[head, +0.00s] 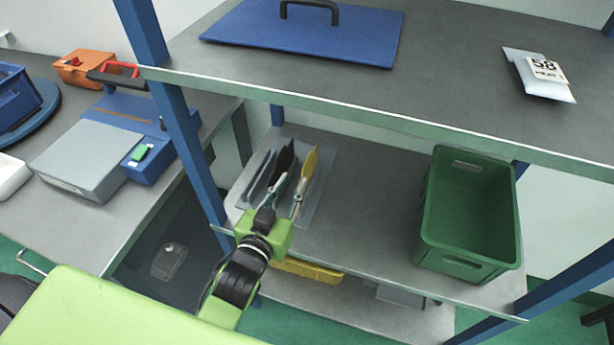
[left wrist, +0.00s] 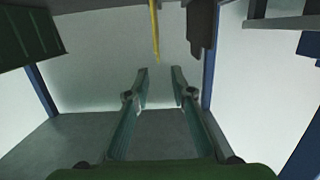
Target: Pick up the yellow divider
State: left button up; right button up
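The yellow divider (head: 308,168) stands upright in a grey holder (head: 325,185) on the middle shelf, to the right of a dark divider (head: 285,158). My left gripper (head: 291,184) is in front of it, open, with one finger close to the yellow divider's near edge. In the left wrist view, the yellow divider (left wrist: 155,30) is a thin strip coming down from the top edge. Its tip lines up with the gap between the open fingertips (left wrist: 159,71); I cannot tell whether it is between them in depth. The dark divider (left wrist: 202,25) is right of it there. My right gripper is not in view.
A green crate (head: 427,215) stands right on the same shelf, with bare shelf between. The upper shelf (head: 450,75) overhangs, carrying a blue panel (head: 310,38) and a labelled packet (head: 535,75). A blue post (head: 190,150) is left of my gripper.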

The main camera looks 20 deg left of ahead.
aim_at(303, 168)
pick_arm(q)
jog(key=w, duration=0.3)
jog(key=w+f+p, duration=0.1)
jog(key=w, duration=0.4)
jog(key=shift+w+d+f, duration=0.2)
jog(key=shift+w+d, duration=0.1)
jog(key=shift+w, duration=0.05)
grip_shut()
